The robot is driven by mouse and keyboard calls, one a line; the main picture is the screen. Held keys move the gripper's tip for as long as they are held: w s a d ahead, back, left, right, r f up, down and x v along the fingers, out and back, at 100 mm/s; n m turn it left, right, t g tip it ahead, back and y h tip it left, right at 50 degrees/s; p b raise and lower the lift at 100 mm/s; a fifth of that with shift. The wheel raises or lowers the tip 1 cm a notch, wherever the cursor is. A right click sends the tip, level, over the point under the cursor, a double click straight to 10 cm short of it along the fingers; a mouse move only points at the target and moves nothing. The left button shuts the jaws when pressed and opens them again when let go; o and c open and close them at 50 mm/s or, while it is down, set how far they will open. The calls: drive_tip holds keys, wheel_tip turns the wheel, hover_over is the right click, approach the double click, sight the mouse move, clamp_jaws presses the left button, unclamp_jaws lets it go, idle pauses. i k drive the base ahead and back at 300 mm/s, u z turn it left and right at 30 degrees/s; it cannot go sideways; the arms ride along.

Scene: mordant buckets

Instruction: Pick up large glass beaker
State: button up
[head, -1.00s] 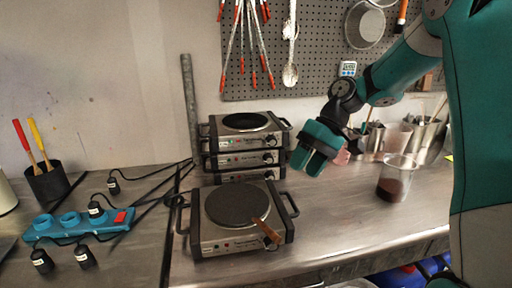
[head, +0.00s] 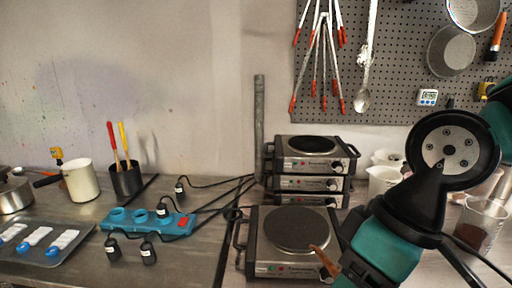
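A clear beaker with dark red-brown contents (head: 481,225) stands upright on the bench at the far right, beside my wrist. A whitish, cloudy vessel (head: 381,181) stands behind the hot plates, partly hidden by my arm; I cannot tell if it is glass. My gripper (head: 378,252) is at the bottom right, in front of and over the right side of the front hot plate. It points down and left and is apart from the clear beaker. Its fingertips are hidden or cut off by the bottom edge, so its opening and anything in it do not show.
The front hot plate (head: 297,229) has a wooden handle over its edge. Stacked hot plates (head: 311,166) stand behind it. A blue power strip (head: 149,224) with cables, a black tool cup (head: 127,182), a white pot (head: 83,181) and a tray (head: 82,228) occupy the left.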

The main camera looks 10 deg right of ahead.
sight(481, 220)
drive_tip(key=z, duration=1.75)
drive_tip(key=k, duration=1.35)
drive_tip(key=z, duration=1.05)
drive_tip(key=k, duration=0.25)
drive_tip(key=z, duration=0.35)
drive_tip(key=i, duration=1.9)
drive_tip(key=u, duration=0.65)
drive_tip(key=i, duration=1.15)
drive_tip(key=u, duration=1.55)
drive_tip(key=i, duration=0.9)
drive_tip(key=u, duration=0.95)
